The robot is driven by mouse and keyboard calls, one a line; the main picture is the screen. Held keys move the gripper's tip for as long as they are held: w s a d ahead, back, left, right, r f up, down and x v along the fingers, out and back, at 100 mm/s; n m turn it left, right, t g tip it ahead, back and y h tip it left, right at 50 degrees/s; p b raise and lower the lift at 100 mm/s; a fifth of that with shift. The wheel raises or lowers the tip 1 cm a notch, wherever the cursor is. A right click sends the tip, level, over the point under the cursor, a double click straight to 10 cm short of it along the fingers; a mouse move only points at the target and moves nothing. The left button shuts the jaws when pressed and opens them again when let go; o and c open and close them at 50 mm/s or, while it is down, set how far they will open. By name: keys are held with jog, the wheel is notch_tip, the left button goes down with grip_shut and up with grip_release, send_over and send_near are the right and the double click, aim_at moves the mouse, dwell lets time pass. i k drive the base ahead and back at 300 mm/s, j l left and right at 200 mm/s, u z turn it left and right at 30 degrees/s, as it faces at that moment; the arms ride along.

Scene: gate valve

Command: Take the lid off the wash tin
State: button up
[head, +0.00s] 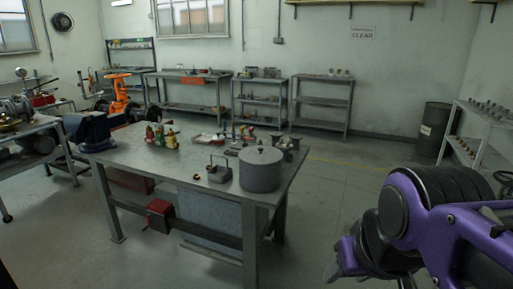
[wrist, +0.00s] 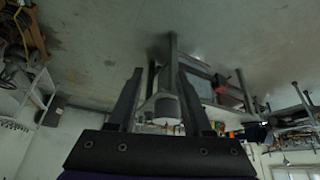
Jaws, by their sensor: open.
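The wash tin (head: 260,175) is a grey round tin on the workbench near its front right corner. Its flat lid (head: 262,154) is on top, with a small knob in the middle. My gripper (head: 335,268) is low at the right, off the bench and well apart from the tin. In the wrist view my gripper (wrist: 160,72) is open, with nothing held between its two dark fingers. That view looks upside down, and a grey cylinder that looks like the tin (wrist: 166,108) shows far off between the fingers.
The workbench (head: 130,158) also holds a small handled grey box (head: 219,170) left of the tin, metal parts (head: 288,144) behind it, several bottles (head: 160,134) and a blue vise (head: 88,130). The floor (head: 335,185) right of the bench is clear. A shelf (head: 480,135) stands far right.

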aim_at(258, 155)
jog(key=i+z, duration=0.1)
jog(key=i, duration=1.05)
jog(key=j, duration=0.1)
